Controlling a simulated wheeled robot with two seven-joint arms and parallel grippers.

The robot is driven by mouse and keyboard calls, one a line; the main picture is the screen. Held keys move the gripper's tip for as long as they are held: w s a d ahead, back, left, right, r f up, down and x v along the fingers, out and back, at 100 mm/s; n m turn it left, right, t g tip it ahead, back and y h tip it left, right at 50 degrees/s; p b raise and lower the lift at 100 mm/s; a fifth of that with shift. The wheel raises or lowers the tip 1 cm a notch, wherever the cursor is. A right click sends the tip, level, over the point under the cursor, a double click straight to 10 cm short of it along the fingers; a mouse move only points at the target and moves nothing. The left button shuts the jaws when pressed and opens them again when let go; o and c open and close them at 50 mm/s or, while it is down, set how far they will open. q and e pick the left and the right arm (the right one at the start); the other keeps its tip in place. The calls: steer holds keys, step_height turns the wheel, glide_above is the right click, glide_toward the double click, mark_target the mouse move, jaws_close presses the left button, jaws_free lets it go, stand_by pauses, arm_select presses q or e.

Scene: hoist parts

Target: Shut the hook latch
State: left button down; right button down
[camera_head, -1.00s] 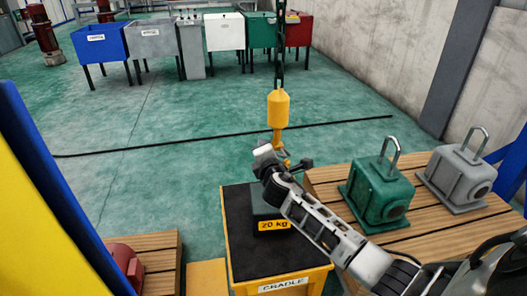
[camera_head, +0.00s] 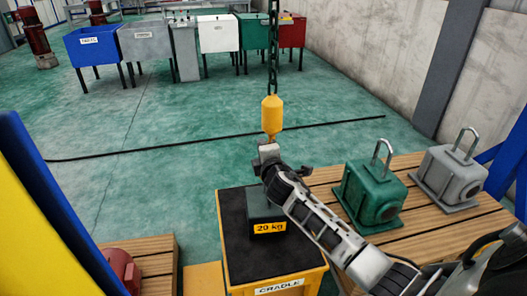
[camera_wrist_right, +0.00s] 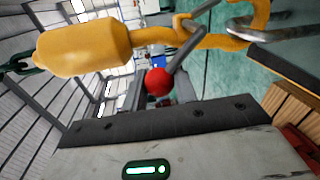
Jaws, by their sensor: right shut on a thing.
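The yellow hook block (camera_head: 272,115) hangs on a dark chain above the dark 20 kg weight (camera_head: 266,213), which stands on the cradle. In the right wrist view the yellow hook (camera_wrist_right: 85,47) lies sideways across the top, with a metal loop (camera_wrist_right: 285,25) at its curved end. A grey latch lever (camera_wrist_right: 188,48) slants across the hook's mouth near a red ball knob (camera_wrist_right: 157,82). My right gripper (camera_head: 268,155) is at the hook, its jaws (camera_wrist_right: 158,92) shut at the red knob. The gripper partly hides the hook in the head view. My left gripper is not in view.
The cradle (camera_head: 235,265) has a black top and yellow frame. Green (camera_head: 370,190) and grey (camera_head: 452,175) housings with loops stand on a wooden pallet (camera_head: 410,235) at right. A red part (camera_head: 122,268) is at lower left. Coloured bins stand far back; green floor lies between.

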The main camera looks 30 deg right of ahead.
steer(key=c, duration=1.1)
jaws_free()
steer(key=shift+r, duration=0.25)
steer(key=shift+f, duration=0.1)
steer(key=p+v, duration=0.1)
steer(key=v, duration=1.5)
steer(key=shift+f, duration=0.15)
steer(key=shift+f, duration=0.1)
